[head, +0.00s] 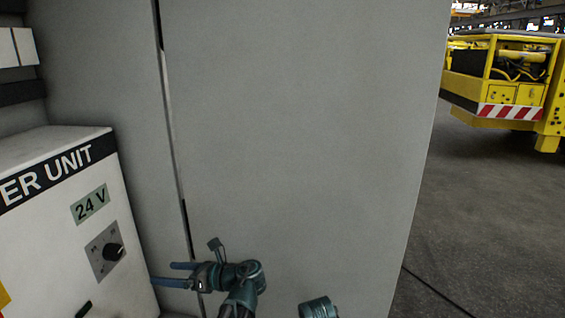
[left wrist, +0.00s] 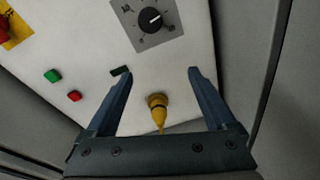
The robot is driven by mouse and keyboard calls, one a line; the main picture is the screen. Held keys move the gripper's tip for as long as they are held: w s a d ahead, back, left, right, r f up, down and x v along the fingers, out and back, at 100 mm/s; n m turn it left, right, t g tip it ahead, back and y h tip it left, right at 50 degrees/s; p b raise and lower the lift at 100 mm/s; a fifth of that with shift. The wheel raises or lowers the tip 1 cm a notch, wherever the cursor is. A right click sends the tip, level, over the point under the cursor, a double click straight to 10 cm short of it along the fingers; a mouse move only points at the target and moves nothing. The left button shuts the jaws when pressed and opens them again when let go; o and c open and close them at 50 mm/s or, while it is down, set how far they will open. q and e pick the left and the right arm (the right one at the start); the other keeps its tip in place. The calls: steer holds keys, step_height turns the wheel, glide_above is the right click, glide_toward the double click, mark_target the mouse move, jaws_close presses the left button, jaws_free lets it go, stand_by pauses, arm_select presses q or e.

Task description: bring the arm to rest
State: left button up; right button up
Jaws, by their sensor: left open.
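My left arm comes up at the bottom of the head view. Its gripper (head: 163,274) points left toward the lower right edge of the white power unit (head: 30,230). In the left wrist view the two blue fingers of this gripper (left wrist: 160,74) are spread apart with nothing clamped between them. A yellow plug-like part with a thin tail (left wrist: 157,103) shows between the fingers at the unit's panel; I cannot tell its distance from them. My right gripper is not in view.
The unit carries a black rotary knob (head: 113,251), also in the left wrist view (left wrist: 150,19), with green (left wrist: 52,76) and red (left wrist: 74,96) buttons. A tall grey panel (head: 300,130) stands behind the arm. Open floor (head: 490,220) and a yellow vehicle (head: 505,85) lie right.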

arm_select(q)
steer(key=s+d+f+n+h+b, duration=0.1)
steer(key=s+d+f+n+h, duration=0.3)
steer(key=d+f, duration=0.4)
steer(key=s+d+f+n+g+h+b, duration=0.1)
steer(key=s+d+f+n+h, duration=0.3)
steer(key=d, duration=0.6)
steer(key=s+d+f+n+g+h+b, duration=0.1)
steer(key=s+d+f+n+h, duration=0.3)
steer(key=d+f+n, duration=0.5)
step_height(320, 180, down, 3)
steer(key=n+h+b, duration=0.1)
steer(key=h, duration=0.1)
steer(key=shift+s+r+n+h+b, duration=0.15)
steer(key=shift+n+h+b, duration=0.25)
